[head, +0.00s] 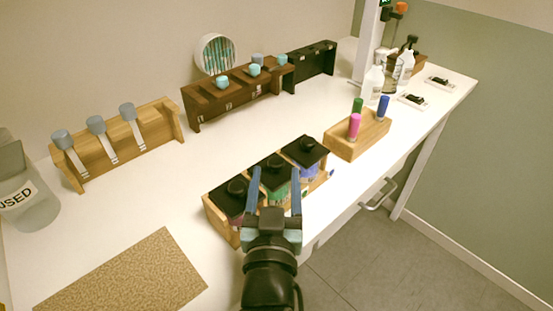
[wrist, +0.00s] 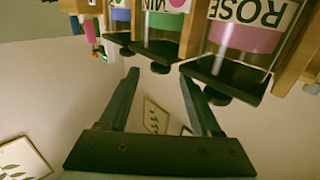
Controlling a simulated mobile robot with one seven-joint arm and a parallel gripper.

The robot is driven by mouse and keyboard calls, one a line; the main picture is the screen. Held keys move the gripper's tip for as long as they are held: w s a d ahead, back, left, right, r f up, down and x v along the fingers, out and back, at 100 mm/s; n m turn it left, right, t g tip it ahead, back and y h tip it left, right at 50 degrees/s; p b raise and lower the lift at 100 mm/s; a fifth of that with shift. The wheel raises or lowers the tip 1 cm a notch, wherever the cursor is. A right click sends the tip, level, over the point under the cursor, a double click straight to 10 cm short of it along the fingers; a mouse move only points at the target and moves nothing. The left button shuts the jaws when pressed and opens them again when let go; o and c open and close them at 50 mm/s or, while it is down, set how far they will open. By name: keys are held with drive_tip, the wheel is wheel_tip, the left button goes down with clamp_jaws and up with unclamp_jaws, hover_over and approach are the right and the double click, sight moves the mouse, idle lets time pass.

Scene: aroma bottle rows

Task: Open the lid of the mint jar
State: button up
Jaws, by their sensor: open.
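The mint jar, with green contents, stands in the middle of a three-jar wooden rack (head: 220,222); in the wrist view its label, partly cut off, reads "MIN" (wrist: 160,20). Its square black lid (head: 265,160) with a round knob is on the jar; the lid also shows in the wrist view (wrist: 153,50). My gripper (head: 275,172) is open in front of this lid. In the wrist view the fingertips (wrist: 160,72) lie to either side of the knob in the picture; I cannot tell whether they touch it. The gripper partly hides the jar in the head view.
The pink rose jar (wrist: 245,35) with its black lid is close on one side, a blue jar (head: 308,165) on the other. A wooden block (head: 345,145) with coloured vials stands right. A cork mat (head: 125,280) lies left.

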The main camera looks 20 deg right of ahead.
sight(276, 168)
drive_tip(key=shift+x, duration=2.3)
clamp_jaws()
